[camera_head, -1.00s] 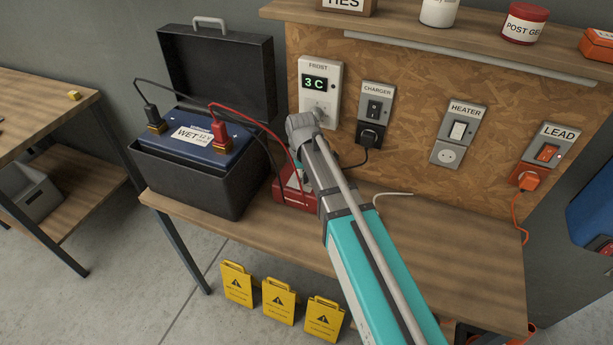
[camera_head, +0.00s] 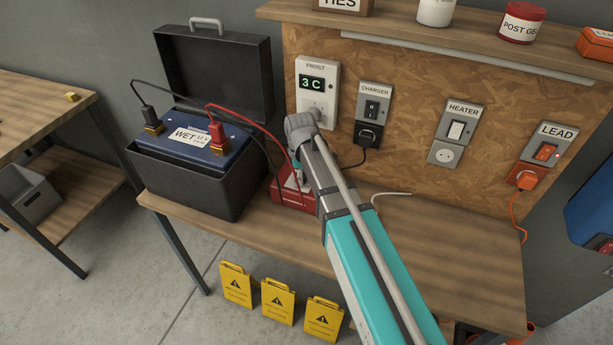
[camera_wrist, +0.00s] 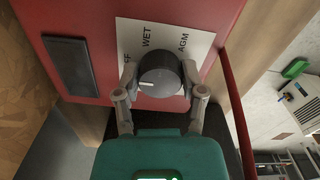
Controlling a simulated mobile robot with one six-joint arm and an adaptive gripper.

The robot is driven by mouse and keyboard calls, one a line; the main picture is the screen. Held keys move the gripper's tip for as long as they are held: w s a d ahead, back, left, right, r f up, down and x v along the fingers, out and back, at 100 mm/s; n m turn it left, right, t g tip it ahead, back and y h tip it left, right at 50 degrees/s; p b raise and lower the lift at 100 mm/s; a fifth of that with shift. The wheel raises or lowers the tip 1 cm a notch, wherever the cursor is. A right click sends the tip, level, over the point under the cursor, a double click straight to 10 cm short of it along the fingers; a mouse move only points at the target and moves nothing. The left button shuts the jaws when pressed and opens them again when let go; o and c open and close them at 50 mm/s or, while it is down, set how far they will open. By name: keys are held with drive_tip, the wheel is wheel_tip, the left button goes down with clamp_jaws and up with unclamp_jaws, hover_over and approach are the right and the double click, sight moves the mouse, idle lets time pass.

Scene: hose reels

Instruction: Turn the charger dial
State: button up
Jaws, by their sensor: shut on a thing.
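The charger (camera_head: 290,197) is a red box on the bench, partly hidden behind my arm in the head view. In the wrist view its red face (camera_wrist: 110,20) carries a white label plate with WET, AGM and a partly hidden word ending in FF. The dark round dial (camera_wrist: 161,68) sits below these words. Its short white mark is on the left side, nearest the partly hidden word and apart from WET. My gripper (camera_wrist: 160,78) is shut on the dial, one finger on each side. In the head view the fingers are hidden by my arm.
A blue battery (camera_head: 222,150) marked WET sits in an open black case (camera_head: 190,185), with black and red clamps and leads. Sockets and switches, including a CHARGER switch (camera_head: 372,107), line the board behind.

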drive_tip(key=shift+s+a, duration=0.2)
drive_tip(key=shift+a, duration=0.05)
drive_tip(key=m, duration=1.1)
drive_tip(key=shift+w, duration=0.1)
idle(0.5)
drive_tip(key=o, duration=1.1)
drive_tip(key=shift+o, duration=0.2)
drive_tip(key=shift+r, duration=0.15)
